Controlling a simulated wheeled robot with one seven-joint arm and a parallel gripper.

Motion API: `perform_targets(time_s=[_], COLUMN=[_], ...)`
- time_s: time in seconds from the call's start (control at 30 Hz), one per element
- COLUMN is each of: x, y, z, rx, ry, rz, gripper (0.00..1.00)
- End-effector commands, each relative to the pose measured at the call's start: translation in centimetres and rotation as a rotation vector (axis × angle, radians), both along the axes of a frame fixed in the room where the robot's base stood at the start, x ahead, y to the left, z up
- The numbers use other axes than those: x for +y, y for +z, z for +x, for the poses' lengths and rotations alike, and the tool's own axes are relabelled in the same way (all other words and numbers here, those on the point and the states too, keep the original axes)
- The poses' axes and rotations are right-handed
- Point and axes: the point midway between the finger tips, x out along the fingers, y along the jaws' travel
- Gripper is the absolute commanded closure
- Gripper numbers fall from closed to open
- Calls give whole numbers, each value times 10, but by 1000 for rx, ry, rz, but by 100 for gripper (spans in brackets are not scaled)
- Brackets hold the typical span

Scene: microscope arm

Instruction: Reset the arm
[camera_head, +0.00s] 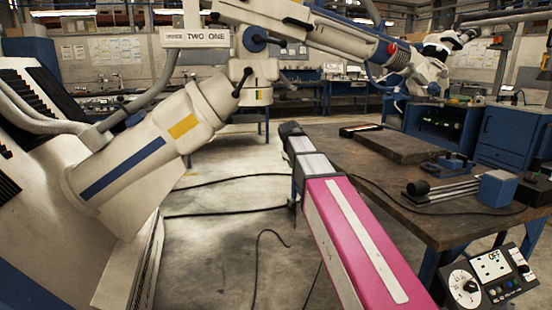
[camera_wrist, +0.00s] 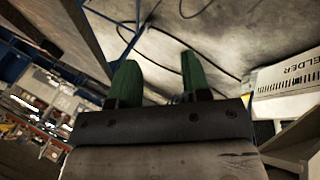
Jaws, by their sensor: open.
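A large white microscope arm (camera_head: 165,135) rises from a base at the left. Its links run across the top to a microscope head (camera_head: 437,62) at upper right, above the back of the workbench. A "TWO ONE" label sits on the upper part. A control panel (camera_head: 490,282) at bottom right has a round dial, a screen reading "OFF", a lever or switch and small buttons. My gripper (camera_wrist: 158,58) shows green fingers spread apart in the wrist view, with nothing between them and floor behind. Its fingers cannot be made out in the head view, where my pink arm link reaches forward.
A brown workbench (camera_head: 440,228) on the right carries a dark slab (camera_head: 388,147) and a blue block (camera_head: 497,189). Cables lie on the open floor (camera_head: 220,245). A white box marked "WELDER" (camera_wrist: 287,78) is at right in the wrist view.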

Motion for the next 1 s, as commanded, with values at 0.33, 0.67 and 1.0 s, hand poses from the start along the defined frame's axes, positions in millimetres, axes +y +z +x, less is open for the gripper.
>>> perform_targets(time_s=[0.33,0.67,1.0], x=[-48,-82,-102], y=[-147,-256,-326], z=[-76,-165,-248], rx=[136,261,362], ry=[-219,-457,-678], rz=[154,288,386], gripper=[57,57,57])
